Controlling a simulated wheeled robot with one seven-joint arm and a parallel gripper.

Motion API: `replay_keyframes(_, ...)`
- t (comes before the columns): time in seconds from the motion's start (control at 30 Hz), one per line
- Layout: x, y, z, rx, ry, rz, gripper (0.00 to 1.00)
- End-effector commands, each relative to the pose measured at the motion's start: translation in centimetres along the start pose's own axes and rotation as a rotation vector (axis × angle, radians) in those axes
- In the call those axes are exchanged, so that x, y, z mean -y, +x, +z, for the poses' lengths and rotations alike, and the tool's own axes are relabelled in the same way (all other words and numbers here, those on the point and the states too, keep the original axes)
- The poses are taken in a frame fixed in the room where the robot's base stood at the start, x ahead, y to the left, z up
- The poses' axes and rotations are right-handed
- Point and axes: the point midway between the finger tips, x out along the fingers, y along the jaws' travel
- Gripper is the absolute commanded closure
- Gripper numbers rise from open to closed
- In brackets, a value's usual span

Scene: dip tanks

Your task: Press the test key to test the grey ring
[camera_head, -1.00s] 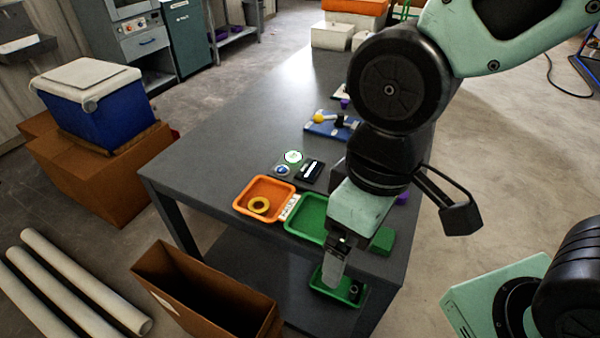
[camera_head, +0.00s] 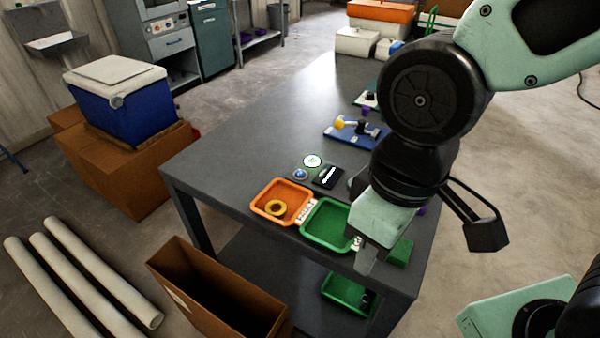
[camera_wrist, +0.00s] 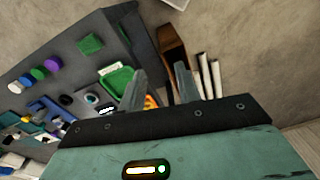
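The test unit (camera_head: 328,177) is a dark panel on the table with a white-green round face (camera_head: 313,161) and a blue round button-like part (camera_head: 300,174). I cannot tell which part is the test key. I cannot make out the grey ring for certain; a small dark round piece with a pale centre (camera_wrist: 91,97) shows in the wrist view. My gripper (camera_head: 367,262) hangs near the table's front edge, by the green tray (camera_head: 316,239) and to the right of the test unit. In the wrist view its two fingers (camera_wrist: 160,88) are apart with nothing between them.
A green block (camera_head: 400,252) is beside my gripper. Another green tray (camera_head: 340,295) is on the lower shelf. A blue fixture (camera_head: 350,137) stands farther back. A brown box (camera_head: 190,285) stands in front.

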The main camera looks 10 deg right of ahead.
Motion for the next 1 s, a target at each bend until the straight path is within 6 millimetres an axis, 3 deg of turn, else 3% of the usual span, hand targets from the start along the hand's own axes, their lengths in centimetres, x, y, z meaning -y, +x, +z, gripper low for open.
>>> replay_keyframes(0.03, 0.0, 0.0, 0.0, 0.0, 0.0, 0.0, 0.81)
replay_keyframes(0.1, 0.0, 0.0, 0.0, 0.0, 0.0, 0.0, 1.0)
replay_keyframes(1.0, 0.0, 0.0, 0.0, 0.0, 0.0, 0.0, 1.0)
